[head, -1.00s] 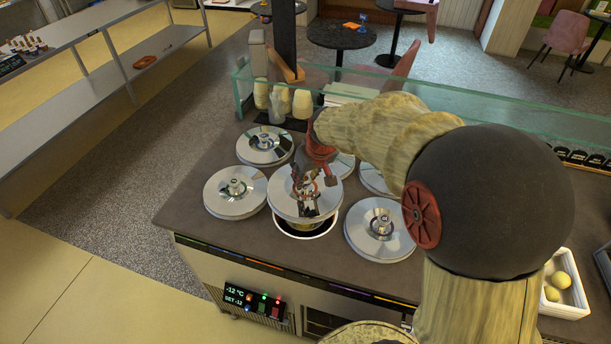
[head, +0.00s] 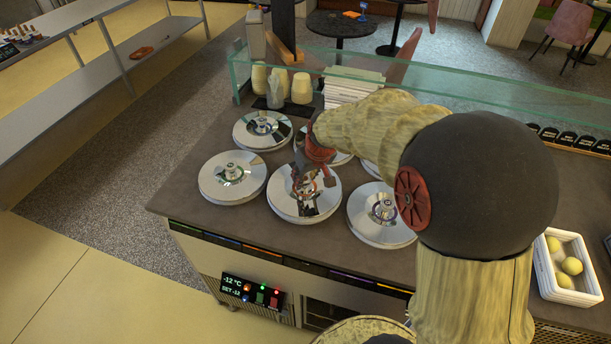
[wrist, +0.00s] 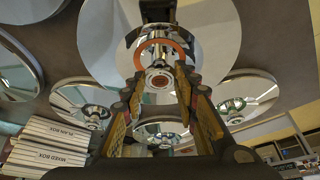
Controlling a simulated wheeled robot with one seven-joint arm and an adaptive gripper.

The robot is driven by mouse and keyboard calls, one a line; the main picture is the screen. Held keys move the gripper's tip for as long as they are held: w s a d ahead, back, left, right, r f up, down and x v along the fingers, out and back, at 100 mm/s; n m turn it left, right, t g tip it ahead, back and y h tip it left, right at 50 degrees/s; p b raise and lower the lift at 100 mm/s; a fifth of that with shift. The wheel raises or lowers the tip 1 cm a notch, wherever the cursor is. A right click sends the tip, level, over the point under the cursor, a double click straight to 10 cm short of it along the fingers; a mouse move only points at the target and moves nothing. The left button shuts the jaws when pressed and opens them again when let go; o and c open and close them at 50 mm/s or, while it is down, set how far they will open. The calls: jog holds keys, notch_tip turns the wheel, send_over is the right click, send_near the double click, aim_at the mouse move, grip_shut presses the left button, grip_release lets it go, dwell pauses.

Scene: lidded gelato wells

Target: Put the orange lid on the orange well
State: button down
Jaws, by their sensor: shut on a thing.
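The held lid (head: 325,203) is a round, mirror-like metal disc in the front middle of the counter in the head view. My gripper (head: 306,184) is above its centre and shut on the lid's knob. In the wrist view the lid (wrist: 105,45) fills the top, with an orange ring (wrist: 160,44) around its knob (wrist: 159,80), which sits between my fingers (wrist: 160,96). The lid looks level and appears to rest over the front middle well. That well's opening is hidden under it, so I cannot see exactly how it seats.
Closed lids stand close at left (head: 232,178), right (head: 382,215) and back left (head: 262,130). A glass guard (head: 450,103) runs along the back, with cups (head: 300,88) behind the wells. A white crate of yellow fruit (head: 561,290) is at the right. Coloured strips (head: 256,250) line the front edge.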

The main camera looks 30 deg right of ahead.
aim_at(310, 192)
jog(key=shift+f+b, duration=0.8)
jog(key=shift+f, duration=0.25)
dwell(0.9)
jog(key=c, duration=1.7)
grip_release()
jog(key=o, duration=0.3)
jog(key=shift+o, duration=1.3)
jog(key=shift+p+v, duration=2.2)
jog(key=shift+v, duration=1.8)
jog(key=shift+s, duration=0.1)
